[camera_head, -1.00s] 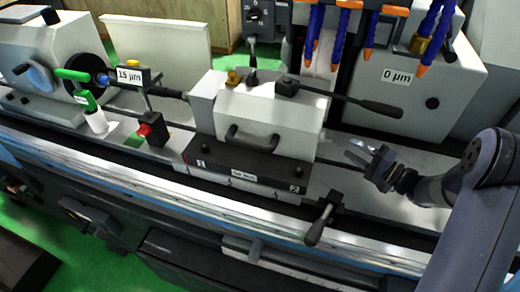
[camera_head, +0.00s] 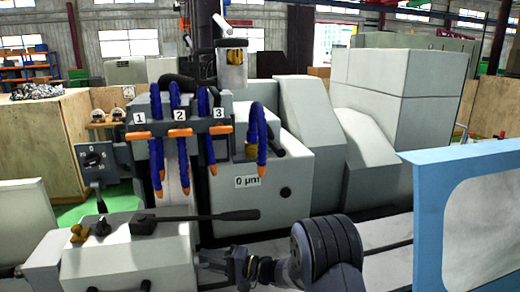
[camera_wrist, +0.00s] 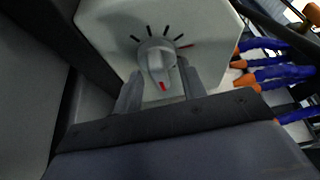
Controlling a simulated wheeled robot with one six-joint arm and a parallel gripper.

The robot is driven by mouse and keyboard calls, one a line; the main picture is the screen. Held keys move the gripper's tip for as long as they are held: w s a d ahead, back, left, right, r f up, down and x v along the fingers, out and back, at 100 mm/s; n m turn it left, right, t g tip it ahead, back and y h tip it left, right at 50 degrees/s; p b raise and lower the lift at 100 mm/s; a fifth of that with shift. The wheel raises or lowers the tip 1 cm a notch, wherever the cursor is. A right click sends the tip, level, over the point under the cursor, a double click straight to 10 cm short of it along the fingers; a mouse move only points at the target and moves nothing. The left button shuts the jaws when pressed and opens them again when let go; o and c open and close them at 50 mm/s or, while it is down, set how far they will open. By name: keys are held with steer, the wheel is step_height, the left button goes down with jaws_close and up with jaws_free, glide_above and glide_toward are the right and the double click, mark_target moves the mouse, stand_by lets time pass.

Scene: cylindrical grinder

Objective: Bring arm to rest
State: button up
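My gripper (camera_wrist: 158,92) is open in the wrist view, with its two grey fingers spread and nothing held between them. Beyond the fingertips is a grey rotary knob (camera_wrist: 155,58) with a red mark, on a pale panel with black ticks and one red tick. I cannot tell whether the fingers touch the knob. In the head view my gripper (camera_head: 237,263) is small and low in the picture, right of the grey block with the black lever (camera_head: 200,217). Its fingers are hard to make out there.
Blue coolant hoses with orange tips (camera_head: 180,135) hang above the grinder, labelled 1, 2 and 3. A blue-framed panel (camera_head: 425,225) is at the right. A switch box (camera_head: 95,160) is at the left.

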stand_by(0.6)
steer(key=shift+r+p, duration=0.25)
steer(key=shift+p, duration=0.9)
steer(key=s+d+p, duration=0.1)
steer(key=d, duration=0.6)
steer(key=a+f+b, duration=0.1)
steer(key=a+b, duration=0.3)
steer(key=a, duration=0.3)
steer(key=shift+w, duration=0.45)
steer(key=n+y+b, duration=0.1)
steer(key=n+b, duration=0.1)
steer(key=b, duration=0.5)
steer(key=shift+a+f+n+g, duration=0.1)
steer(key=shift+n+g, duration=0.2)
steer(key=shift+n, duration=0.1)
steer(key=d+m+p, duration=0.2)
steer(key=p, duration=0.1)
steer(key=d+r+m+h+p, duration=0.1)
steer(key=p, duration=0.1)
steer(key=shift+s+d+r, duration=0.1)
steer(key=shift+s+d, duration=0.1)
steer(key=shift+s, duration=0.15)
